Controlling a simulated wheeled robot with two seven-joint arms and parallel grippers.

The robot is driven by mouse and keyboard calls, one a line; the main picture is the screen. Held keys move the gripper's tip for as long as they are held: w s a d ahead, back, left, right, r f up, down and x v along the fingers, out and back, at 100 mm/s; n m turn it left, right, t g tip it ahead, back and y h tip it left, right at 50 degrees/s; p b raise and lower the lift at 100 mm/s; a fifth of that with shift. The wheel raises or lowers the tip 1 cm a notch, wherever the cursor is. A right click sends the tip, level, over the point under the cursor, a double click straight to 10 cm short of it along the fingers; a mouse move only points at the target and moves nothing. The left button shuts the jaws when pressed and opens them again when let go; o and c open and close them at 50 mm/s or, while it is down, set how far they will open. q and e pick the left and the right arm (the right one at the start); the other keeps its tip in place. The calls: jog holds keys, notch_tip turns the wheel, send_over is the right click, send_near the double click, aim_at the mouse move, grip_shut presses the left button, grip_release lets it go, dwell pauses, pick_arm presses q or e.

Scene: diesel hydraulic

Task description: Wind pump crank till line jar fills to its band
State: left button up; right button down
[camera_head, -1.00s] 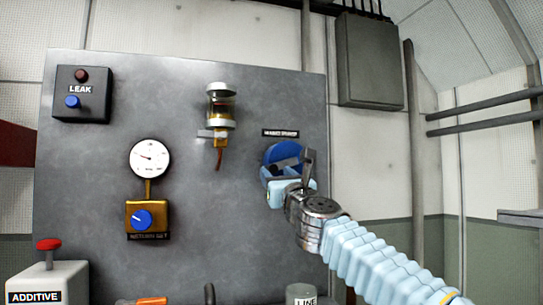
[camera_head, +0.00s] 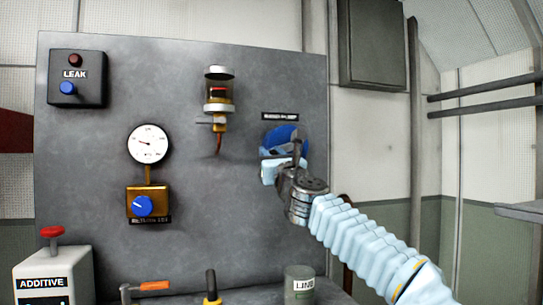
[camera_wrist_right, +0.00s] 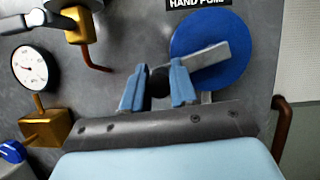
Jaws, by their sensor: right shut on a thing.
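The hand pump is a blue disc (camera_head: 284,133) on the grey panel, under a small black label. It shows larger in the wrist view (camera_wrist_right: 232,68), with a flat grey crank arm (camera_wrist_right: 205,56) across it. My right gripper (camera_head: 279,164) is at the disc's lower part. In the wrist view its blue fingers (camera_wrist_right: 158,84) are shut on the crank's dark knob (camera_wrist_right: 159,75). A glass jar (camera_head: 219,96) with white caps hangs left of the pump. It shows a red band and some amber tint; its exact level is too small to tell. My left gripper is out of view.
A dial gauge (camera_head: 149,144) and a brass block with a blue knob (camera_head: 142,206) are left on the panel. A LEAK box (camera_head: 77,79) is upper left. An ADDITIVE box (camera_head: 54,270), an orange-handled tool (camera_head: 150,286) and a LINE canister (camera_head: 300,283) stand below.

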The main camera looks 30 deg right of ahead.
jog(key=shift+r+m, duration=0.2)
jog(key=shift+m, duration=0.3)
dwell(0.6)
jog(key=shift+a+r+m+g+h, duration=0.15)
jog(key=shift+r+m+h, duration=0.3)
jog(key=shift+m, duration=0.3)
jog(key=shift+a+r+m+g+h, duration=0.15)
jog(key=shift+r+m+h, duration=0.1)
jog(key=shift+m+h, duration=0.4)
jog(key=shift+d+r+m+g+h+p, duration=0.1)
jog(key=shift+r+m+g+h+p, duration=0.35)
jog(key=shift+m, duration=0.85)
jog(key=shift+d+r+m+g+h, duration=0.1)
jog(key=shift+r+m+g+h, duration=0.15)
jog(key=shift+r+m+h, duration=0.75)
jog(key=shift+f+m+y, duration=0.35)
jog(key=shift+m, duration=0.05)
jog(key=c, duration=0.9)
grip_release()
jog(key=shift+c, duration=0.2)
